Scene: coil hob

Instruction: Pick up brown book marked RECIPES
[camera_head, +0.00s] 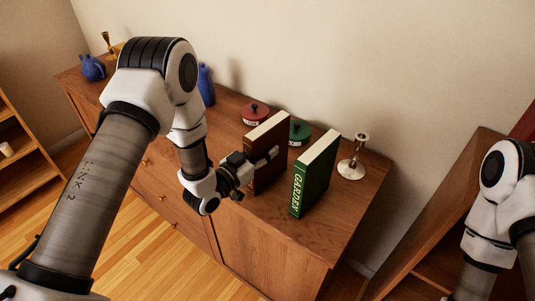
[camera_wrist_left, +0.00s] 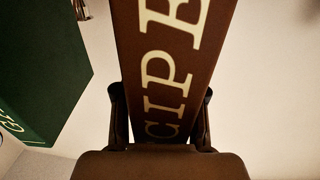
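The brown book (camera_head: 269,133) stands upright on the wooden cabinet, to the left of the green book marked GARDEN. My left gripper (camera_head: 262,160) is at its spine, with one finger lying along the right cover. The left wrist view shows the brown spine (camera_wrist_left: 172,60) with large cream letters, partly reading CIPE. There the two fingers of the left gripper (camera_wrist_left: 160,120) are against both sides of the book, closed on it. The book's lower part is partly hidden by the gripper in the head view. My right gripper is out of view.
The green book (camera_head: 314,177) stands close to the right; it also shows in the left wrist view (camera_wrist_left: 40,70). Behind are a red lidded pot (camera_head: 255,113), a green pot (camera_head: 299,132) and a metal candlestick (camera_head: 353,164). Blue vessels stand farther left. The wall is behind.

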